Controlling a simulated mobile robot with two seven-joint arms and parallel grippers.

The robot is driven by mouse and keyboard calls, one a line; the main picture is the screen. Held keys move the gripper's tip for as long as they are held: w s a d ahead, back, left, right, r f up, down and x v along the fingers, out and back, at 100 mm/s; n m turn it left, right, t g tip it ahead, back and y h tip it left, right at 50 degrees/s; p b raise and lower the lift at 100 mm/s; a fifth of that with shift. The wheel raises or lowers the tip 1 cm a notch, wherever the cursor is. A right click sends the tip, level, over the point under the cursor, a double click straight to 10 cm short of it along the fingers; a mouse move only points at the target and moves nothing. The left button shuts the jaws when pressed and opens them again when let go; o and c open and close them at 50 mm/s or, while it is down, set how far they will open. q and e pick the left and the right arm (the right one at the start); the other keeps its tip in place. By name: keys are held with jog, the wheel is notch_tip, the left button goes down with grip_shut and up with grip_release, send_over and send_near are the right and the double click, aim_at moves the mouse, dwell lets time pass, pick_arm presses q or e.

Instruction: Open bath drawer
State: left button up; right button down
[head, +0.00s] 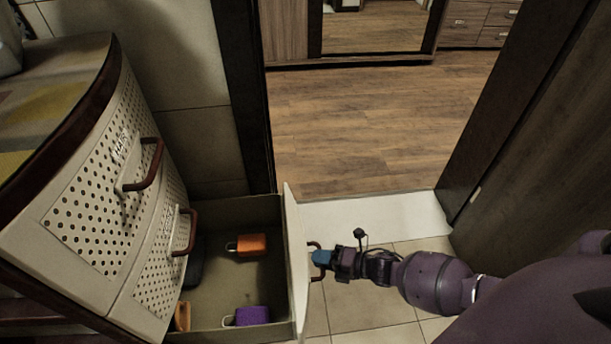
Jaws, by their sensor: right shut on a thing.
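The bath cabinet (100,190) stands at the left, with a white perforated front and red-brown handles. Its lowest drawer (225,277) is pulled far out to the right, and its inside shows. My right gripper (320,262) is at the outer side of the drawer front (295,255), shut on the drawer's handle (316,247). The upper handle (147,167) and the middle handle (188,233) sit on closed drawers. My left gripper does not show.
A doorway with a wooden floor (360,120) is behind. A dark door (530,150) stands at the right. Tiled floor (350,312) is clear.

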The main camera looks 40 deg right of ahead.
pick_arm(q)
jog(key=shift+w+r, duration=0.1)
pick_arm(e)
jog(key=shift+s+d, duration=0.2)
jog(key=shift+d, duration=0.15)
jog(key=c, duration=1.2)
grip_release()
pick_arm(q)
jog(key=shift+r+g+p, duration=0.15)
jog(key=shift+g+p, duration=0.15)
jog(key=shift+p, duration=0.6)
pick_arm(e)
jog(key=shift+v, duration=5.4)
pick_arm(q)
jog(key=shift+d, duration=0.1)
pick_arm(e)
jog(key=shift+a, duration=0.1)
